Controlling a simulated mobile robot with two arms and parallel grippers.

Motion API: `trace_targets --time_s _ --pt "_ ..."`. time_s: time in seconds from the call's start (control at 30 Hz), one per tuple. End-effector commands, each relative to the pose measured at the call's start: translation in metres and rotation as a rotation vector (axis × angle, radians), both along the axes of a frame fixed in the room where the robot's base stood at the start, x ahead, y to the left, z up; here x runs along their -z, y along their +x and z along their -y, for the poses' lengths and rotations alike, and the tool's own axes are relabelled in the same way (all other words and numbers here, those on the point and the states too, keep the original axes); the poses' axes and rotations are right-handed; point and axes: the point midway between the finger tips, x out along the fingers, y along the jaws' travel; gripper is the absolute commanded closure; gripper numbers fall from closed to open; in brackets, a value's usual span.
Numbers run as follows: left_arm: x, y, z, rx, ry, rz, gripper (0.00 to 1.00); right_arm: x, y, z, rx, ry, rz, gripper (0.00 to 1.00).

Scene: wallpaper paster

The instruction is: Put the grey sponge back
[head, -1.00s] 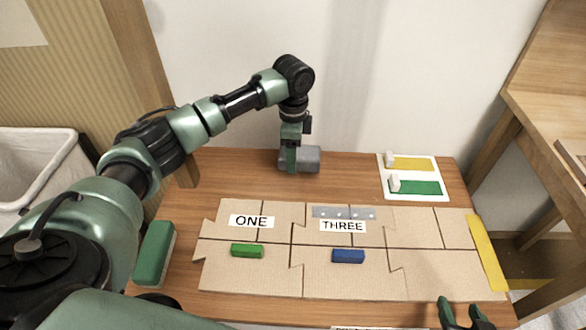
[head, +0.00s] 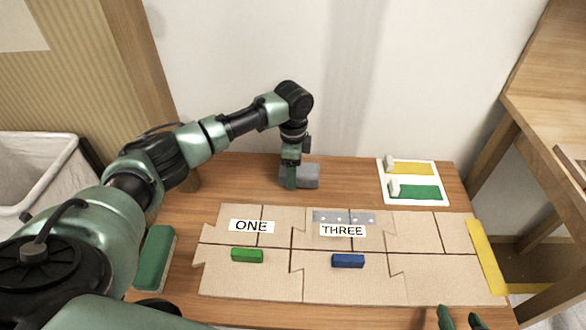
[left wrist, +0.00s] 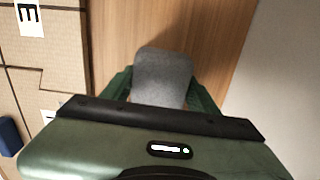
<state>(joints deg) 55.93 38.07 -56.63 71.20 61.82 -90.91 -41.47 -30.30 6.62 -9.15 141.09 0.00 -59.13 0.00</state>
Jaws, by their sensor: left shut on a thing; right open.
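The grey sponge (head: 306,177) is at the back of the wooden table, near the wall. My left gripper (head: 291,178) points down and is shut on the sponge. The left wrist view also shows the grey sponge (left wrist: 162,80) between the green fingers, over bare wood. Whether its underside touches the table is hard to tell. My right gripper (head: 460,320) is open and empty at the bottom edge of the head view, with only its fingertips showing.
Cardboard panels (head: 430,275) cover the middle, bearing ONE and THREE labels, a green block (head: 247,255), a blue block (head: 348,261) and a grey metal strip (head: 344,217). A white card (head: 412,168) lies back right. A green block (head: 154,258) lies left. A white bin (head: 40,180) stands far left.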

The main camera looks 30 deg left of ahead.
Motion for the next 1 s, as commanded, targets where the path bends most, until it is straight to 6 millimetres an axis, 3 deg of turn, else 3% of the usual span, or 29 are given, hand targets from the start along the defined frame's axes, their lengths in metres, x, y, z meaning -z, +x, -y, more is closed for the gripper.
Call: trace_targets --time_s 0.57,0.6,0.63,1.0 --pt "0.0044 -0.0001 0.0002 0.0 0.0 -0.001 0.83 0.0065 -0.0074 0.0029 0.004 -0.01 -0.047 0.55" --pt "0.0045 -0.0001 0.0002 0.0 0.0 -0.001 0.3 0.0072 -0.0078 0.003 0.004 -0.011 -0.05 0.55" --pt "0.0044 -0.0001 0.0002 0.0 0.0 -0.001 0.21 0.0072 -0.0078 0.003 0.004 -0.011 -0.05 0.55" --pt "0.0044 0.0 0.0001 0.0 0.0 0.0 0.19 0.0069 -0.007 0.0029 0.004 -0.01 -0.044 0.55"
